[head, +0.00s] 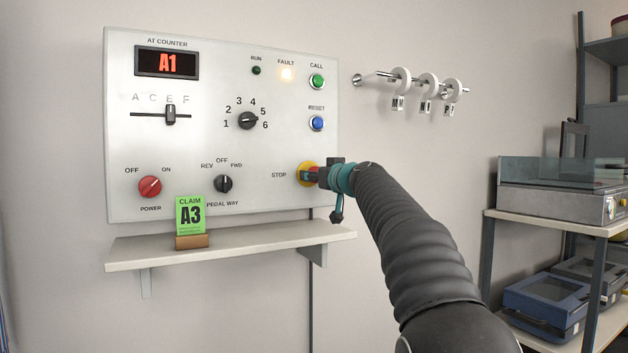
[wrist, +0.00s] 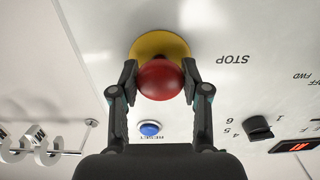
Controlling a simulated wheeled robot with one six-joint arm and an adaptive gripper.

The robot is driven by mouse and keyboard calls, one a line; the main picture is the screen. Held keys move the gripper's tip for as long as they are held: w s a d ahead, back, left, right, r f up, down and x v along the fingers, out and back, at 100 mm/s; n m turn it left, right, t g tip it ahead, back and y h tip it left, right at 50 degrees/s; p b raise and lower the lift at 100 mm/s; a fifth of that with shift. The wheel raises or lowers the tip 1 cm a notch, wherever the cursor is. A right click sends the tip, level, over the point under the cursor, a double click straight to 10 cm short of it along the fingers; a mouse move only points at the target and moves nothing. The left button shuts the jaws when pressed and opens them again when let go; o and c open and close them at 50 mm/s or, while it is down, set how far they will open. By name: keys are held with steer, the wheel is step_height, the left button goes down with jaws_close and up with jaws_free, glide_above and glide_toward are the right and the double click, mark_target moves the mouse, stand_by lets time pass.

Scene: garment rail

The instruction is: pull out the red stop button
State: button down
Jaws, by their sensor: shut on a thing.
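The red stop button (wrist: 160,80) sits on its yellow ring at the lower right of the white control panel (head: 200,100), beside the word STOP. In the wrist view my gripper (wrist: 160,82) has one finger on each side of the red head, and both fingertips are against it. In the head view the button (head: 309,175) is partly hidden by my gripper (head: 316,176). The yellow ring (wrist: 160,45) shows behind the red head in the wrist view.
The blue reset button (head: 316,123) is just above the stop button. A shelf (head: 240,245) with a green claim card (head: 190,213) runs below the panel. A bench (head: 550,220) stands farther right.

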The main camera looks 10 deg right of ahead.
steer(key=c, duration=0.9)
jaws_free()
steer(key=shift+c, duration=0.2)
steer(key=o, duration=0.4)
steer(key=shift+s+d, duration=0.15)
steer(key=v, duration=1.2)
